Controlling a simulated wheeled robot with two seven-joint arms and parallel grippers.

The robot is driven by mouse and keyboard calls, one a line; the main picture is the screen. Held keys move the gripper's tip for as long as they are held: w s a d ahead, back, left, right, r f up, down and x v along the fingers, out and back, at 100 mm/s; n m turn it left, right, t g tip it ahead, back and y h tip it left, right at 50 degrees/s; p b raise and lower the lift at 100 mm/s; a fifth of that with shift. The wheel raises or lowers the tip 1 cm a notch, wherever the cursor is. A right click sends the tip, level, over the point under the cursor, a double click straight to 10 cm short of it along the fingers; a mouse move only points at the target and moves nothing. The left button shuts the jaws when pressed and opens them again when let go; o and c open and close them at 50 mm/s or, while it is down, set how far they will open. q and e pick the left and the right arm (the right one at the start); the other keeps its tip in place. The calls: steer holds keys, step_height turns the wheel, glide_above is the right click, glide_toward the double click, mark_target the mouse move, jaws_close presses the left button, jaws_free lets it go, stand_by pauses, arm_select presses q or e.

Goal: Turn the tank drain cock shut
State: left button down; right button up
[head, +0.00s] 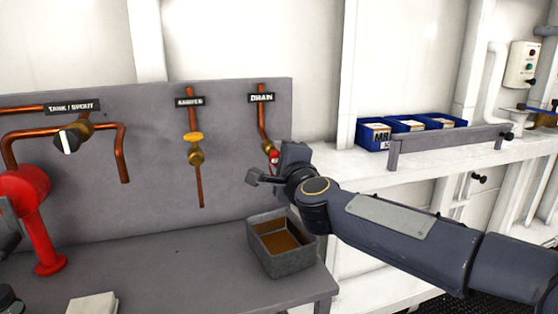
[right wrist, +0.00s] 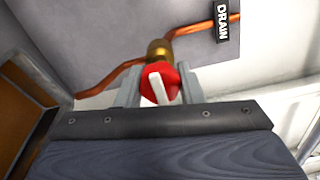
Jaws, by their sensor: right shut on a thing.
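The drain cock has a red knob (right wrist: 161,84) with a white bar across it, on a brass body (right wrist: 158,51) in a copper pipe. The DRAIN label (head: 262,98) is above it on the grey panel. My right gripper (head: 273,163) is at the cock in the head view and hides most of the knob (head: 273,155). In the right wrist view the fingers of my right gripper (right wrist: 160,90) stand on both sides of the red knob and are shut on it. The white bar is tilted slightly from the picture's vertical.
A grey tray with brown contents (head: 253,238) stands on the bench below the cock. A yellow-handled valve (head: 194,137) and a black-and-white TANK / SPOUT knob (head: 68,140) are to the left. A red pump (head: 40,220) stands further left. Blue bins (head: 375,136) are on the shelf at right.

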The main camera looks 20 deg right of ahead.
steer(key=shift+f, duration=0.1)
stand_by(0.4)
steer(key=o, duration=1)
steer(key=shift+s, duration=0.1)
steer(key=s, duration=0.7)
steer(key=shift+s+d, duration=0.15)
steer(key=shift+s, duration=0.15)
